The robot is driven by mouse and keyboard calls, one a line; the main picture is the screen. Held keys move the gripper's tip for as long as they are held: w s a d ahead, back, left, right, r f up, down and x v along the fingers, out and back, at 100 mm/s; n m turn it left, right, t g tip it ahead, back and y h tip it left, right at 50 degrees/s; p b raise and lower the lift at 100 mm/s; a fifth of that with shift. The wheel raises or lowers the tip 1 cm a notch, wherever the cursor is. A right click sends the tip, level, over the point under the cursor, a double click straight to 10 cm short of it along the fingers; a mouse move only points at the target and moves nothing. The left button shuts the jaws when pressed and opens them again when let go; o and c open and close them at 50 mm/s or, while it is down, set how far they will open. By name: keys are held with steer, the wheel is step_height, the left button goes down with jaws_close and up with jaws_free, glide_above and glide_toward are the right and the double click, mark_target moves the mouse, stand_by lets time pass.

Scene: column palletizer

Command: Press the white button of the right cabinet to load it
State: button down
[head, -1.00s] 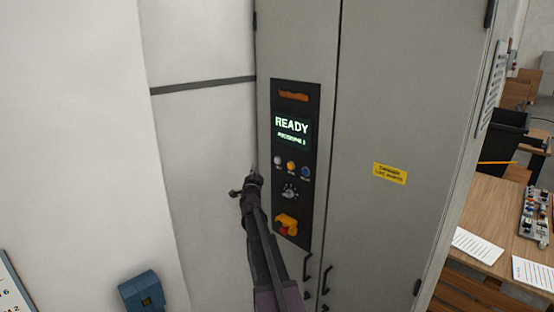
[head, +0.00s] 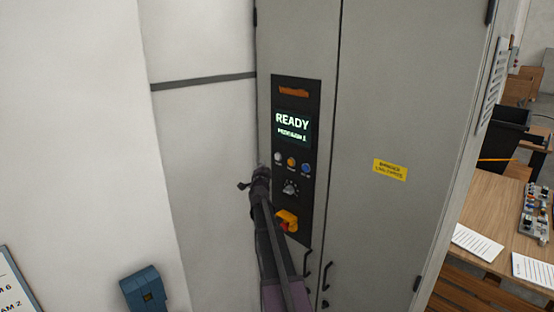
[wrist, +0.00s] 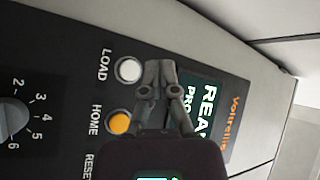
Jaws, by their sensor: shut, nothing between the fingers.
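The grey cabinet (head: 385,110) stands in the middle of the head view, with a black control panel (head: 297,230) on its front. The white button (head: 278,157) is leftmost in the row under the lit screen. In the wrist view the white button (wrist: 128,70) is labelled LOAD and is fully visible. My gripper (head: 261,170) is shut and empty, just left of and below the button in the head view. In the wrist view my gripper's fingertips (wrist: 159,68) lie beside the button, toward the screen. Whether they touch the panel I cannot tell.
The screen (head: 292,130) reads READY. An orange HOME button (wrist: 119,122), a blue button (head: 306,169), a rotary knob (head: 290,188) and a red and yellow switch (head: 286,221) are close by. A wooden table (head: 490,205) stands at right.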

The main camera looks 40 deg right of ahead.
mark_target(275, 155)
steer(key=shift+w+d, duration=0.15)
steer(key=shift+d, duration=1.2)
steer(key=shift+w+d, duration=0.1)
steer(key=shift+d, duration=1.25)
steer(key=shift+d, duration=0.8)
stand_by(0.4)
steer(key=shift+a, duration=0.8)
steer(key=shift+a, duration=0.1)
stand_by(0.4)
steer(key=shift+s+a, duration=0.2)
steer(key=shift+a, duration=2.2)
steer(key=shift+s, duration=0.1)
